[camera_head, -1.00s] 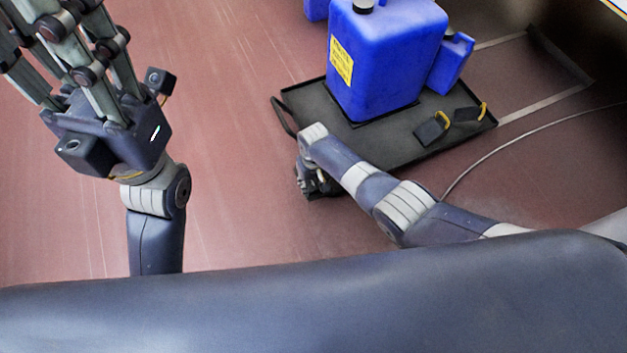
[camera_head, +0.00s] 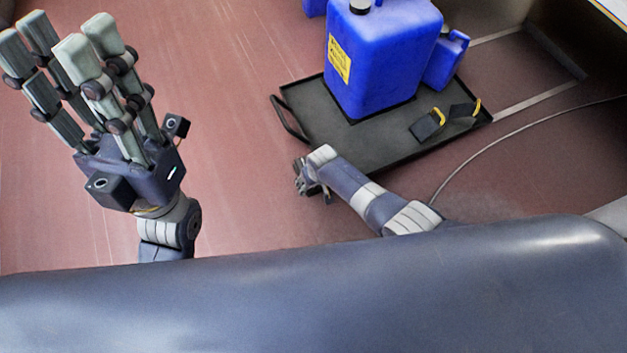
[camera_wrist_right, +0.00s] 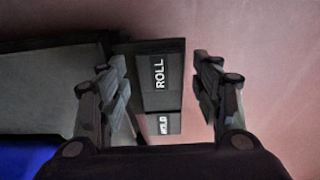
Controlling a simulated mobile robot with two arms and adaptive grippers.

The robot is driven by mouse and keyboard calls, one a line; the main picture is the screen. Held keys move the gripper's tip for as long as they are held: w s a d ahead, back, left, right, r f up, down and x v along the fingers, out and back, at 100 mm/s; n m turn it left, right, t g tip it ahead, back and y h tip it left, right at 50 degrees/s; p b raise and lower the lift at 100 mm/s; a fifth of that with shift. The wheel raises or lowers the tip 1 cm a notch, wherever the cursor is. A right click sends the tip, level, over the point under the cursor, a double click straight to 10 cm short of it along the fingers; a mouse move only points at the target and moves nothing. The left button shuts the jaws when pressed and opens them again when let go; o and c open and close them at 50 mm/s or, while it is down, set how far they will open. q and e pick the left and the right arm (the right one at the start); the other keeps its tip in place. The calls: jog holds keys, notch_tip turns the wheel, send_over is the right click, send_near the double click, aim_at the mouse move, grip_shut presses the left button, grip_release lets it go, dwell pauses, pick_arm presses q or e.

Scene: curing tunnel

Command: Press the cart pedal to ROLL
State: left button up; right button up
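My right gripper (camera_head: 309,179) is low at the cart's near left corner. In the right wrist view its fingers (camera_wrist_right: 160,84) are open on either side of the ROLL plate, with nothing gripped. In the head view the pedal is hidden. My left gripper (camera_head: 72,50) is raised at the left, open and empty.
A large blue canister (camera_head: 378,60) with a yellow label stands on the cart, with a smaller blue jug (camera_head: 447,58) beside it. A cable (camera_head: 520,140) crosses the floor at right. The reddish floor left of the cart is clear.

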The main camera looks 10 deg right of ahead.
dwell(0.3)
jog(key=v, duration=1.2)
dwell(0.7)
